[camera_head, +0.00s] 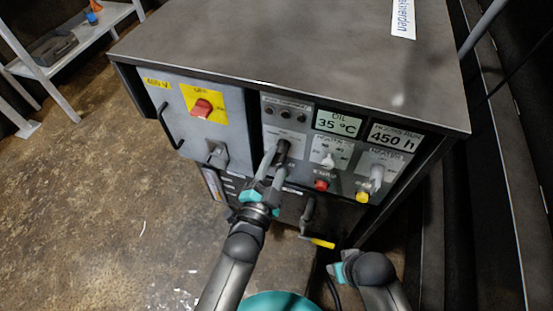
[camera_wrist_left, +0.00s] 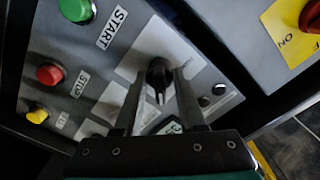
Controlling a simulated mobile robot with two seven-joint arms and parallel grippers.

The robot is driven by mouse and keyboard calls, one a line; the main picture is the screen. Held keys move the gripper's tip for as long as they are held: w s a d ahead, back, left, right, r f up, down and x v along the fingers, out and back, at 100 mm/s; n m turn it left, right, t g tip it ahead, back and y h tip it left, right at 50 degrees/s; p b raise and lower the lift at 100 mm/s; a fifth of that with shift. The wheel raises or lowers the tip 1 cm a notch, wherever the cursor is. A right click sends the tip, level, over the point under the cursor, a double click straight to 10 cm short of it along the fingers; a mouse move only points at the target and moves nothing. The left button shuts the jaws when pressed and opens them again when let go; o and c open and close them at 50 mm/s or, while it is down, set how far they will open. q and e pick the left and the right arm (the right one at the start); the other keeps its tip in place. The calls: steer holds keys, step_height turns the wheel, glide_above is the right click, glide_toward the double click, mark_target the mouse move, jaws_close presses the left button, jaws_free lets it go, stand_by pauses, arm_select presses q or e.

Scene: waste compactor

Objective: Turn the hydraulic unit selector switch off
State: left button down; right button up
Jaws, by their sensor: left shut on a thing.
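The hydraulic unit is a dark cabinet (camera_head: 290,45) with a grey control panel on its front. A black selector switch (camera_head: 283,147) sits on that panel below a row of small dark round fittings. In the left wrist view the switch (camera_wrist_left: 159,73) is a black knob with a pale pointer mark. My left gripper (camera_head: 273,161) reaches the panel, its two fingers (camera_wrist_left: 158,92) on either side of the knob and shut on it. The fingers hide part of the switch's label. My right gripper (camera_head: 338,271) hangs low in front of the cabinet, away from the panel; its fingers are unclear.
A red rotary switch (camera_head: 202,108) on a yellow plate is left of the panel. Red (camera_head: 321,185) and yellow (camera_head: 362,197) buttons are to the right; a green START button (camera_wrist_left: 76,8) shows in the wrist view. A yellow-tipped lever (camera_head: 318,242) juts out below.

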arm_select(q)
steer(key=shift+n, duration=0.3)
arm_select(e)
steer(key=shift+s, duration=0.1)
arm_select(q)
steer(key=shift+r+n+p, duration=0.1)
steer(key=shift+n+p, duration=0.4)
steer(key=shift+p, duration=0.05)
steer(key=n+p, duration=0.1)
steer(key=n, duration=0.2)
steer(key=shift+p, duration=0.35)
steer(key=shift+n+p, duration=0.55)
steer(key=shift+n, duration=1.45)
arm_select(e)
steer(key=s+d+f, duration=0.2)
steer(key=s+f, duration=0.1)
steer(key=f, duration=0.4)
steer(key=shift+s+d+g, duration=0.25)
steer(key=shift+s+g, duration=0.05)
steer(key=shift+s, duration=0.05)
steer(key=shift+f, duration=0.1)
arm_select(q)
steer(key=c, duration=0.9)
jaws_free()
steer(key=shift+o, duration=0.2)
steer(key=shift+s, duration=0.1)
